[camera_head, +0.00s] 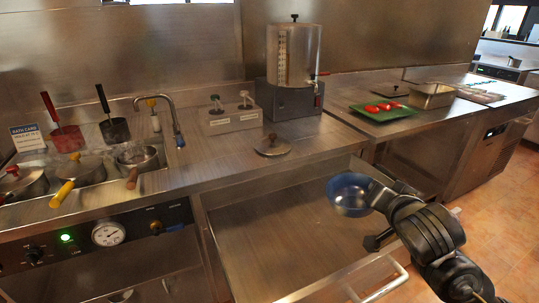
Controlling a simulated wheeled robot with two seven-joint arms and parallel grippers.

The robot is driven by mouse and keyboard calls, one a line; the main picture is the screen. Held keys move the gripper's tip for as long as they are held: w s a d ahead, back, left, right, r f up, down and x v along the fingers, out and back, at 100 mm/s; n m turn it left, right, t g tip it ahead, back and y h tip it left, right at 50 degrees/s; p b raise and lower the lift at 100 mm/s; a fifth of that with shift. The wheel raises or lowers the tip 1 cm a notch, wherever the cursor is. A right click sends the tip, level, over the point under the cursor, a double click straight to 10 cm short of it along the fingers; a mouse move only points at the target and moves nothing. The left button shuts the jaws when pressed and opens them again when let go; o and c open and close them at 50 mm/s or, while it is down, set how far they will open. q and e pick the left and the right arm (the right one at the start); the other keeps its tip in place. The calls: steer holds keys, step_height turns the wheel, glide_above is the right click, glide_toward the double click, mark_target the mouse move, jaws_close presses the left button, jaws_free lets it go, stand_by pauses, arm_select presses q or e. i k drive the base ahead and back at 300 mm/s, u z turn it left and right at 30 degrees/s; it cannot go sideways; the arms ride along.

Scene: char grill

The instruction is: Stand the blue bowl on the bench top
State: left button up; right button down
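The blue bowl (346,203) is right of centre in the head view, in front of the bench's front edge and over the open drawer. Its rim is blue and its inside looks shiny. My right gripper (377,191) comes in from the lower right and appears shut on the bowl's right side; the fingertips are partly hidden by the bowl. The steel bench top (225,172) lies behind and to the left of the bowl. My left gripper is not in view.
The drawer (285,240) stands pulled out below the bench. A round lid (273,146) lies on the bench top, with clear steel around it. A water boiler (293,60), a tap (176,125) and several handled pots stand farther back and left. A green tray (383,113) is at right.

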mark_target(207, 160)
steer(key=z, duration=1.25)
steer(key=k, duration=1.3)
steer(key=u, duration=1.5)
steer(key=i, duration=1)
steer(key=z, duration=0.05)
